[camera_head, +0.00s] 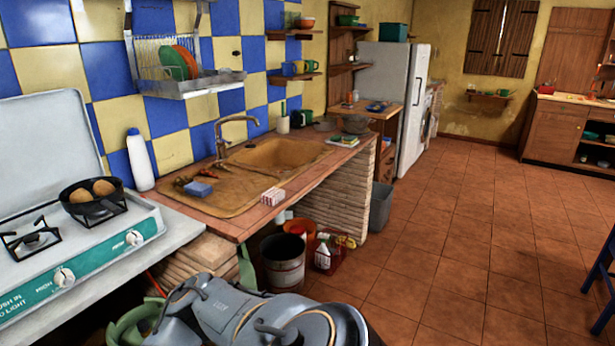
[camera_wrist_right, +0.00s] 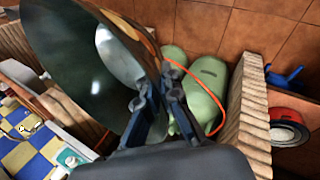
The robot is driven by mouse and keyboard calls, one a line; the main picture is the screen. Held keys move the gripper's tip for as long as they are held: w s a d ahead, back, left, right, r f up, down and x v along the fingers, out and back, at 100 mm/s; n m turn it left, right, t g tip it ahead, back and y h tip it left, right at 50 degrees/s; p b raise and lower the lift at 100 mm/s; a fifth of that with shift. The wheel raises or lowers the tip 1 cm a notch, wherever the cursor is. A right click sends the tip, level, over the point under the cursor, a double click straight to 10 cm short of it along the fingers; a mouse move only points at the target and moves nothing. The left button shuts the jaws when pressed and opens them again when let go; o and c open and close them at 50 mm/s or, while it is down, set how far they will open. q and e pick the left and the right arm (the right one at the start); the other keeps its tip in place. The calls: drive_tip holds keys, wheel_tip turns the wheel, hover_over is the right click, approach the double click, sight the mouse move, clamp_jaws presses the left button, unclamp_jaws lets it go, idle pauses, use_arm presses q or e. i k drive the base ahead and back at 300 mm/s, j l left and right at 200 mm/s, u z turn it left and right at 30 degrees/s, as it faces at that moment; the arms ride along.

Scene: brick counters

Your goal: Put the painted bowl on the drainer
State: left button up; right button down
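The drainer (camera_head: 205,84) is a metal rack with a tray, fixed to the tiled wall above the counter in the head view. Orange and green plates (camera_head: 178,62) stand upright in its left part, and its right part looks mostly free. A large bowl (camera_wrist_right: 90,65), dark and glossy inside with a brownish outer side, fills the upper left of the right wrist view; I take it for the painted bowl. My right gripper (camera_wrist_right: 155,100) is shut on its rim, and the bowl is tilted on edge. In the head view neither the bowl nor either gripper shows clearly.
The sink (camera_head: 275,155) with its tap (camera_head: 235,125) lies below the drainer. A white bottle (camera_head: 139,160) and a stove with a pan (camera_head: 92,203) stand at the left. Green gas bottles (camera_wrist_right: 205,85) and a brick support (camera_wrist_right: 245,115) are close to my right gripper.

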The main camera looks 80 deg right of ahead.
sight(242, 186)
drive_tip(key=l+z, duration=0.25)
drive_tip(key=l, duration=0.2)
drive_tip(key=i+l+z, duration=0.15)
drive_tip(key=l+z, duration=0.15)
drive_tip(key=l, duration=0.15)
drive_tip(key=i+l+z, duration=0.25)
drive_tip(key=l, duration=0.15)
drive_tip(key=l+z, duration=0.25)
drive_tip(key=l, duration=0.15)
drive_tip(key=i+l+z, duration=0.3)
drive_tip(key=k+l, duration=0.05)
